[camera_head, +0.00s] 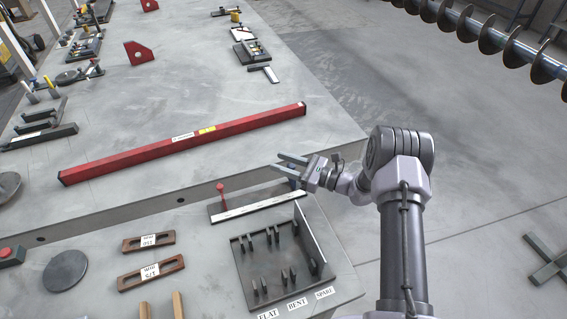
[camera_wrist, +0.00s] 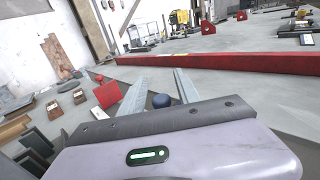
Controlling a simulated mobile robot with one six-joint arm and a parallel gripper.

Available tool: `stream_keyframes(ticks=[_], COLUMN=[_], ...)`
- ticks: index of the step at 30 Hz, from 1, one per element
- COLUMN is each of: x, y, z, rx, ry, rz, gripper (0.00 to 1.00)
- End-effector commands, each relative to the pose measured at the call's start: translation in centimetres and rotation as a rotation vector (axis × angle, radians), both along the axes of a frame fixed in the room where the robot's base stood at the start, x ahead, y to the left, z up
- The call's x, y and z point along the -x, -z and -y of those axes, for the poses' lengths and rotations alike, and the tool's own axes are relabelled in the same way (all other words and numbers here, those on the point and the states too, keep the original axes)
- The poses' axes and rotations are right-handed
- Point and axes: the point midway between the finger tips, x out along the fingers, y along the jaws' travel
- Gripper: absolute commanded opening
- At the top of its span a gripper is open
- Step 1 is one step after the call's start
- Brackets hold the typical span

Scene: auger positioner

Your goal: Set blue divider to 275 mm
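The gauge (camera_head: 258,205) is a dark bar with a white scale strip, lying near the right side of the front table. Its red divider (camera_head: 221,189) has a round knob and stands near the left end; in the wrist view it is a red plate (camera_wrist: 107,94) left of my fingers. The blue divider's round knob (camera_wrist: 161,100) shows in the wrist view between my two fingers, close to the gripper body. In the head view my gripper mostly hides it. My gripper (camera_head: 280,163) is open over the scale's right end, with a visible gap around the knob. The scale figures are unreadable.
A long red beam (camera_head: 185,142) lies behind on the large table. A dark rack (camera_head: 274,290) with upright pegs, labelled FLAT, BENT and SPARE, stands in front. Two brown slotted blocks (camera_head: 149,242) (camera_head: 151,273) lie left of it. Open floor lies to the right.

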Motion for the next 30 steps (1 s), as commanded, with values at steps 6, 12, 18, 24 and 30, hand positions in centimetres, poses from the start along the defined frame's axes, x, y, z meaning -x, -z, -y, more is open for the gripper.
stream_keyframes(ticks=[6,12,18,24,30], x=[1.1,3.7,6.4,8.1,8.5], y=[-0.2,-0.3,-0.2,-0.1,0.0], z=[2.1,6.9,11.8,14.8,15.3], rx=[0.0,0.0,0.0,0.0,0.0], ry=[0.004,0.005,0.005,0.002,-0.001], rz=[-0.002,-0.001,-0.001,-0.001,-0.001], gripper=[0.39,0.39,0.39,0.39,0.39])
